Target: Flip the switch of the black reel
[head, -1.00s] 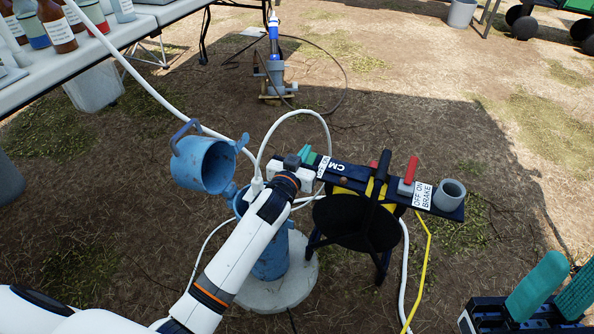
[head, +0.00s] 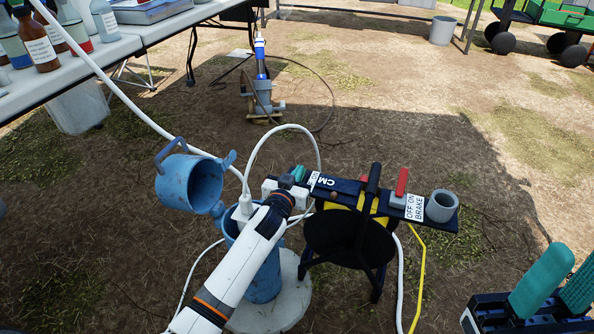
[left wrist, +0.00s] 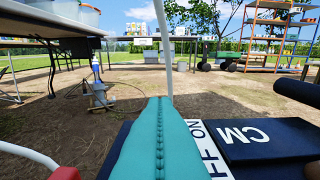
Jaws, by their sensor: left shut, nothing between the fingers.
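The black reel (head: 350,232) stands on dark legs, with a dark panel (head: 345,192) across its top. The panel's left end carries an ON/OFF label (head: 313,179) and a "CM" mark. My left gripper (head: 298,173) is at that end, mostly hidden by its own wrist. In the left wrist view its teal fingers (left wrist: 157,135) are pressed together, empty, just left of the label (left wrist: 208,150). A red piece (left wrist: 65,173) shows left of the fingers; I cannot tell if it is the switch or its position. My right gripper (head: 560,285) is open at the lower right, away from the reel.
A red lever (head: 402,182) labelled OFF/ON BRAKE and a grey cup (head: 441,206) are on the panel's right end. A table with bottles is at upper left; open ground lies behind.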

